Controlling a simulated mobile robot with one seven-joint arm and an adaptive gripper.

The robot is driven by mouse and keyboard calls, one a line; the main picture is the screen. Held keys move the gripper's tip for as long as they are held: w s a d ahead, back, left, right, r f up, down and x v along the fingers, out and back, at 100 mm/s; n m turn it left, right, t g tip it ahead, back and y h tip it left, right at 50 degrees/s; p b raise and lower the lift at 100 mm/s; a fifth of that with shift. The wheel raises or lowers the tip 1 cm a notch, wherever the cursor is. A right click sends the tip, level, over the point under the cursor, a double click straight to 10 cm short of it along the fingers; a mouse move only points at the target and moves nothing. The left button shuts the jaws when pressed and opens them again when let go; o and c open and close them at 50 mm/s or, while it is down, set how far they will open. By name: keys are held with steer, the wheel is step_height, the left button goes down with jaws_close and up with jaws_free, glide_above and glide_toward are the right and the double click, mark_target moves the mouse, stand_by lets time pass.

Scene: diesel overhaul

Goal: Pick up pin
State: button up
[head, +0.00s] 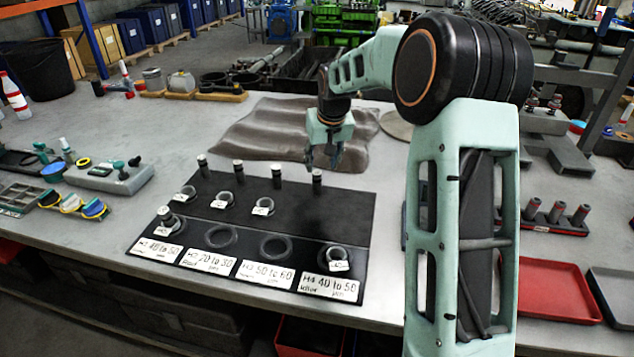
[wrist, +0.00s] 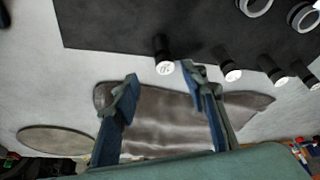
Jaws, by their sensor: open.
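Several dark pins with pale tops stand upright in a row along the back half of a black mat (head: 345,205). The rightmost pin (head: 317,181) is nearest my gripper (head: 322,163). My gripper is open and empty, pointing down just behind and above that pin. In the wrist view, the same pin (wrist: 164,55) shows just beyond the gap between my open fingertips (wrist: 160,76), apart from them. The other back-row pins include one in the middle (head: 277,176).
Tagged rings (head: 224,201) lie in front of the pins; another tagged ring (head: 337,257) lies front right. A crumpled brown cloth (head: 265,130) lies behind the mat. A red tray (head: 551,292) is at right, tools (head: 105,172) at left. Bare table lies left of the mat.

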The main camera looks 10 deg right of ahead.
mark_target(318, 174)
steer(key=x, duration=0.3)
steer(key=shift+a+p+x, duration=0.15)
steer(key=shift+a+x, duration=0.05)
steer(key=shift+x, duration=1.1)
steer(key=shift+a+p+x, duration=0.15)
steer(key=shift+x, duration=1.1)
steer(key=shift+s, duration=0.1)
jaws_close()
